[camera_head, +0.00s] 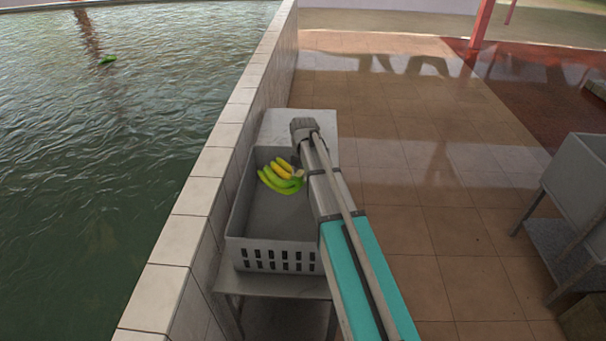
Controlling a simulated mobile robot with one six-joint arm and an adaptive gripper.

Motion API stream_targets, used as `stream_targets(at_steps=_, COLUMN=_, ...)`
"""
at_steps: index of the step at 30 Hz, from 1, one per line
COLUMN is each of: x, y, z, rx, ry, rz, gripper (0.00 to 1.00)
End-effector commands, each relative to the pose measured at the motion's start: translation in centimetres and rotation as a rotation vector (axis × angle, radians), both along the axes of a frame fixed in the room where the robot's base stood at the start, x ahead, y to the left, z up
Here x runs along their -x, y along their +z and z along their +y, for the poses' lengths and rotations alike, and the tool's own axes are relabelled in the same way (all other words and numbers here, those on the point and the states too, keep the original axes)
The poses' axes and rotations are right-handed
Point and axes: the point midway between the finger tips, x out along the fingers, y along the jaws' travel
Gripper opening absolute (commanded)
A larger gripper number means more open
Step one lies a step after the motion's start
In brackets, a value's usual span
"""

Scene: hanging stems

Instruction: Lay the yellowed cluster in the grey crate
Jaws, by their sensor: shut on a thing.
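The yellowed cluster (281,178) is a small hand of bananas, part yellow and part green. It shows within the far part of the grey crate (273,252), inside its rim. I cannot tell whether it touches the crate floor. My gripper (300,174) is at the cluster's stem end, shut on it, and mostly hidden by my arm. The arm also hides the crate's right side. The near part of the crate's floor shows bare.
The crate stands on a metal stand (270,286) beside a tiled wall (200,196). Water (120,150) lies left of the wall, with a green thing (108,59) afloat. A grey sink-like unit (580,180) stands at right. The tiled floor between is clear.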

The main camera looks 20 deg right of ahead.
Motion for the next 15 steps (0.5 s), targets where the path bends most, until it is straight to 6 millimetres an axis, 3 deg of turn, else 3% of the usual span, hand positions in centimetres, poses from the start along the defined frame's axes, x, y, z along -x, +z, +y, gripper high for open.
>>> stream_targets(at_steps=15, x=0.0, y=-4.0, z=0.1, rx=-0.001, ry=0.001, rz=-0.002, gripper=0.0)
